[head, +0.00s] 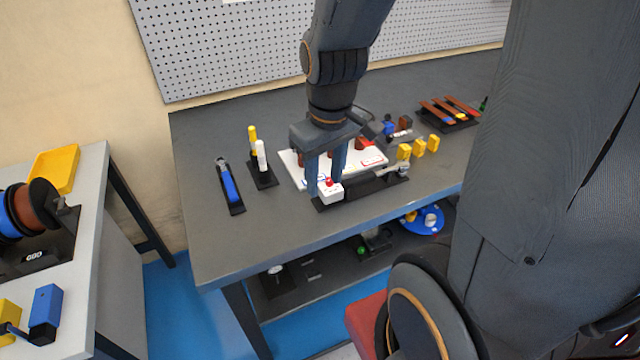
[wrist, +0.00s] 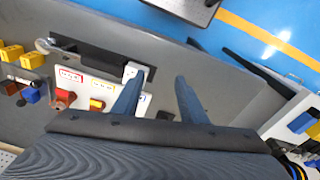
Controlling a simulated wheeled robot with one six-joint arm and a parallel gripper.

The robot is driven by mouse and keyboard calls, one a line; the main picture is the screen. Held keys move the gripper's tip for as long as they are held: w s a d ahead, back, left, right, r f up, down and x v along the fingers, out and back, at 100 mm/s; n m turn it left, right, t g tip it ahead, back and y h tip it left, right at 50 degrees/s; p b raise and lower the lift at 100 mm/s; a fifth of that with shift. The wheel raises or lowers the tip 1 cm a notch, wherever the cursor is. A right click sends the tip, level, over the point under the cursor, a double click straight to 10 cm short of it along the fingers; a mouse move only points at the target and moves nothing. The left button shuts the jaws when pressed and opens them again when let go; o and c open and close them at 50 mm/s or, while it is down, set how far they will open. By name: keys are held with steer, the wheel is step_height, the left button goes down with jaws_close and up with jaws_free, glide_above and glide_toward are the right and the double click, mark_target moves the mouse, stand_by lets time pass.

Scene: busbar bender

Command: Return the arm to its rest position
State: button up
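My gripper (head: 326,178) points down over the grey workbench (head: 235,245), near the white block with a red button (head: 329,193). In the wrist view its two fingers (wrist: 158,97) stand apart with only bench surface between them, so it is open and empty. One finger overlaps the edge of the white block (wrist: 131,72) in the wrist view; I cannot tell whether they touch. The block sits at the left end of a black holder (head: 365,190). My arm comes down from the top of the head view, in front of the white board (head: 291,165).
A blue-handled tool (head: 229,185) and a stand with yellow and white markers (head: 262,160) are left of my gripper. Yellow blocks (head: 418,148) and a rack of copper bars (head: 448,112) are on the right. A pegboard (head: 220,50) rises behind. The front left of the bench is clear.

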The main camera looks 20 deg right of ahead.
steer(key=shift+s+a+f+m, duration=0.15)
steer(key=shift+s+a+m, duration=0.25)
steer(key=shift+m, duration=0.25)
steer(key=shift+s+a+f+m, duration=0.15)
steer(key=shift+s+a+m, duration=0.1)
steer(key=shift+a+m, duration=0.3)
steer(key=shift+d, duration=0.1)
